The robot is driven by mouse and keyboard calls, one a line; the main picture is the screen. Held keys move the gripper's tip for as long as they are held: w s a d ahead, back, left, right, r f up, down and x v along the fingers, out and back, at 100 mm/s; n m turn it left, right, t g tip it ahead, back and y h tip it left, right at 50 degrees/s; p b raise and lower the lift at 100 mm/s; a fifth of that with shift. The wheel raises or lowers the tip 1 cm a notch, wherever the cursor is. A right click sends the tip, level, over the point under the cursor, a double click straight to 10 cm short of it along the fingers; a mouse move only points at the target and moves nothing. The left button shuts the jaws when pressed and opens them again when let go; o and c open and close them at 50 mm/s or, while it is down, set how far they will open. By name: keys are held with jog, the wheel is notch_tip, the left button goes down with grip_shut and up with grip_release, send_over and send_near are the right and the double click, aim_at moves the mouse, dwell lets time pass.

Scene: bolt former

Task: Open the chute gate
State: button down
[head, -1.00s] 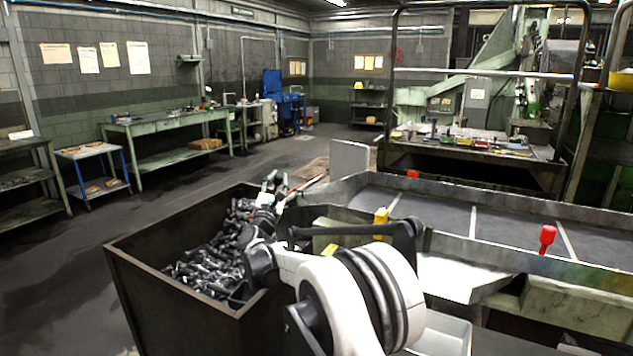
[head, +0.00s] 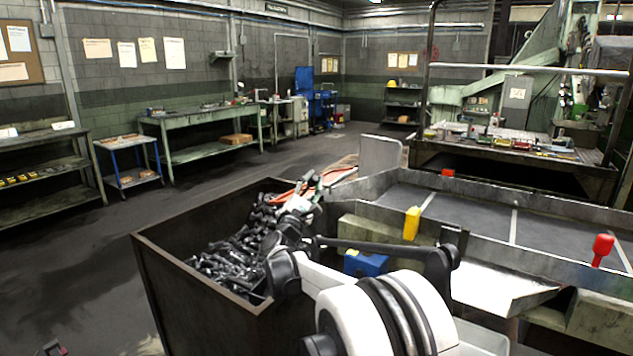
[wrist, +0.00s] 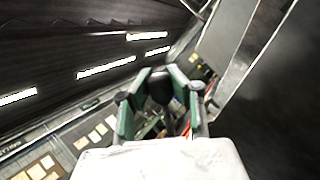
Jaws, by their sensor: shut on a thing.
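My gripper (wrist: 160,80) has green-edged fingers closed around a dark, rounded knob-like piece (wrist: 160,92) in the wrist view. In the head view my gripper (head: 310,186) is above the far right corner of the bolt bin, fingers pointing away and up; what it holds is too small to make out there. An upright grey plate (head: 380,155), possibly the chute gate, stands at the left end of the chute (head: 470,205), just right of my gripper. I cannot tell whether the held piece is joined to it. My arm hides part of the chute's near side.
A dark bin (head: 205,290) full of bolts (head: 235,262) lies below my gripper. A yellow block (head: 411,222), a red knob (head: 602,249) and a blue box (head: 366,263) are near the chute. A green workbench (head: 200,120) stands behind; the floor at left is open.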

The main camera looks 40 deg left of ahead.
jog(key=shift+d+f, duration=0.1)
jog(key=shift+f, duration=0.2)
jog(key=c, duration=1.5)
grip_release()
jog(key=shift+r, duration=0.15)
jog(key=shift+s, duration=0.1)
jog(key=v, duration=1.2)
